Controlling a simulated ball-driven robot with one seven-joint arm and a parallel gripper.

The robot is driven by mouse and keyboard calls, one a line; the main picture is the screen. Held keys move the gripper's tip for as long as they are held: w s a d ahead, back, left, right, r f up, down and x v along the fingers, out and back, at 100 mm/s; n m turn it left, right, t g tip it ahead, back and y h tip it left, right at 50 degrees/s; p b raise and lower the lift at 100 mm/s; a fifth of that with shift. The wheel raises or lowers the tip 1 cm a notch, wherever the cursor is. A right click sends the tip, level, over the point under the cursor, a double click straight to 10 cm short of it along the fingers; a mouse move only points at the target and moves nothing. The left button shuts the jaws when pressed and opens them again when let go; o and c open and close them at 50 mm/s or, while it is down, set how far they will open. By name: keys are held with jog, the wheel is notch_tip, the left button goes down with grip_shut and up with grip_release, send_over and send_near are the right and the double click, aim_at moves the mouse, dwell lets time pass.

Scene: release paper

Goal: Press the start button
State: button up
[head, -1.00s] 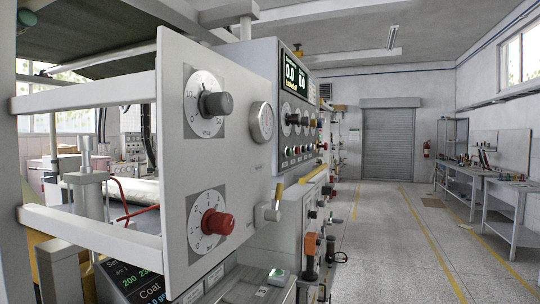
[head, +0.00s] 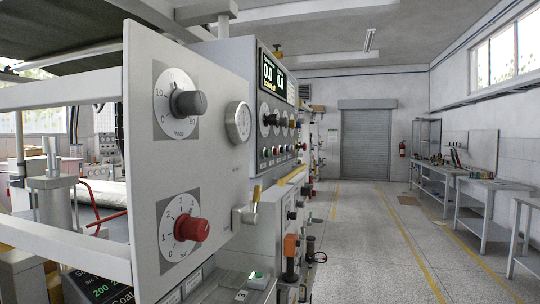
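A white machine panel (head: 215,105) stands close on the left, with a grey knob (head: 188,103) above and a red knob (head: 190,229) below. Behind it, a grey control cabinet (head: 222,60) carries a lit display (head: 273,78), a row of dials and a row of small coloured buttons (head: 277,152). A green button (head: 256,275) sits on a low ledge at the bottom. No readable label shows which one is the start button. My gripper is not in view.
A dark screen (head: 100,288) is cut off at the bottom left. An orange-topped lever (head: 291,246) juts out beside the aisle. The grey floor (head: 365,235) is clear up to the shutter door (head: 365,140). Workbenches (head: 485,190) line the right wall.

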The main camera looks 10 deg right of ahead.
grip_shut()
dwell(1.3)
